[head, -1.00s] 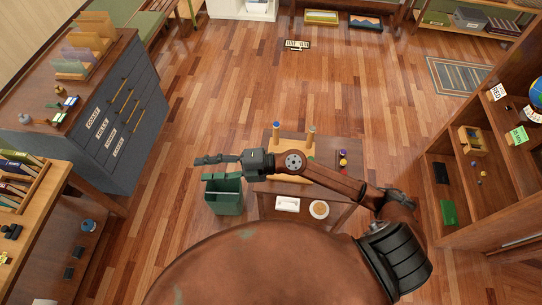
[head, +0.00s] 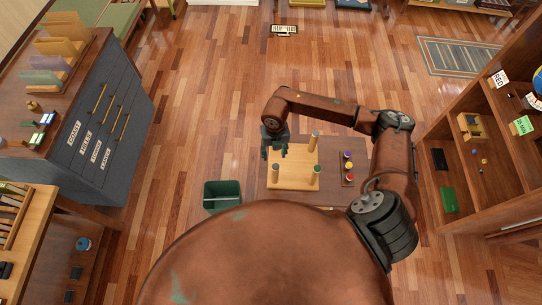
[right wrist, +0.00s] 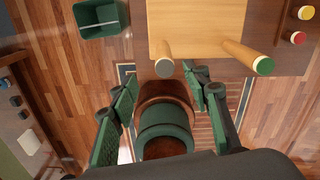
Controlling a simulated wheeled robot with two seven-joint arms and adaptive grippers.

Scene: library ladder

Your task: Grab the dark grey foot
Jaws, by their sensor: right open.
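A wooden board (head: 292,184) with upright round legs lies on a low brown table. The front left leg has a dark grey foot (head: 276,167) on its end; in the right wrist view the foot (right wrist: 164,68) appears between the two fingers, some way beyond them. The front right leg has a green foot (head: 315,169), also in the wrist view (right wrist: 263,66). My right gripper (head: 275,154) points down over the board's left side, behind the grey foot in the head view. It is open and empty, and hides the back left leg. My left gripper is not in view.
A small tray with purple, yellow and red pieces (head: 348,167) lies to the board's right. A green bin (head: 222,196) stands left of the table. A grey drawer cabinet (head: 105,130) is at left and a wooden shelf (head: 480,130) at right.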

